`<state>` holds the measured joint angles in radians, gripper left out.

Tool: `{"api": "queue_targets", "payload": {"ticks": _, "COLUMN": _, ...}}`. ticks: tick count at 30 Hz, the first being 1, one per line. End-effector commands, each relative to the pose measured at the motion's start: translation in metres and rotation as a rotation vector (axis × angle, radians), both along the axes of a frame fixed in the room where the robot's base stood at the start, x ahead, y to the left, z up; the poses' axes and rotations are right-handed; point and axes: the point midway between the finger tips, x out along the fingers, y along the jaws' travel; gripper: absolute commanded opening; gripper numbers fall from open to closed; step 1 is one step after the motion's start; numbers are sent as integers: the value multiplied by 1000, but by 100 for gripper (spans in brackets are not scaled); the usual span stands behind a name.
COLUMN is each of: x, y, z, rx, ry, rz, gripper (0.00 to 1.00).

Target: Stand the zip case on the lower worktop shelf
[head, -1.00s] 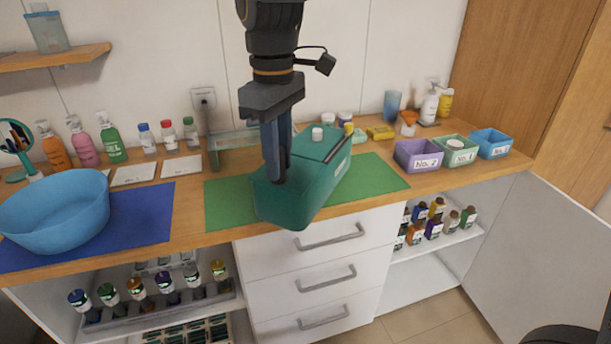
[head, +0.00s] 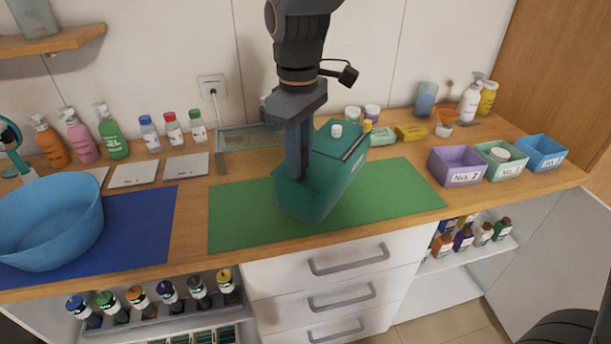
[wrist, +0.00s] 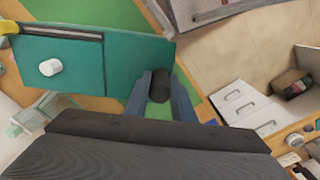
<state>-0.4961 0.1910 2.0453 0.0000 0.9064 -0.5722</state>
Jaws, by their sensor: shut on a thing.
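The zip case, a teal boxy case (head: 325,185), is over the green mat (head: 405,193) on the worktop in the head view. It is tilted. A dark strip runs along its top, and a small white cylinder shows there. My gripper (head: 298,176) points down and is shut on its near left end. In the wrist view the teal case (wrist: 85,72) lies beyond my fingers (wrist: 160,88), with a dark round piece between them. I cannot tell whether the case touches the mat. I cannot tell which surface is the lower worktop shelf.
A blue bowl (head: 50,225) stands on a blue mat at left. A low glass-like stand (head: 250,137) is behind the mat. Small containers and labelled bins (head: 457,165) stand to the right. Bottles line the back. Open shelves below hold several small bottles (head: 170,295).

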Motion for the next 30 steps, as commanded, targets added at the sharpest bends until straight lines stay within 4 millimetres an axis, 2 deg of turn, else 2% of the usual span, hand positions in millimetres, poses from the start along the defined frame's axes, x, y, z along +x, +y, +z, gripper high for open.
{"api": "queue_targets", "payload": {"ticks": 13, "x": 0, "y": -2, "z": -47, "rx": -1, "ry": 0, "rz": -3, "gripper": 0}}
{"api": "queue_targets", "payload": {"ticks": 25, "x": 1, "y": -1, "z": -53, "rx": 1, "ry": -2, "rz": -3, "gripper": 0}}
{"api": "queue_targets", "payload": {"ticks": 26, "x": 1, "y": -1, "z": -53, "rx": 0, "ry": -1, "rz": -3, "gripper": 26}}
{"api": "queue_targets", "payload": {"ticks": 28, "x": 1, "y": -1, "z": -53, "rx": 0, "ry": -1, "rz": -3, "gripper": 38}}
{"api": "queue_targets", "payload": {"ticks": 30, "x": 1, "y": -1, "z": -53, "rx": 0, "ry": -1, "rz": -3, "gripper": 42}}
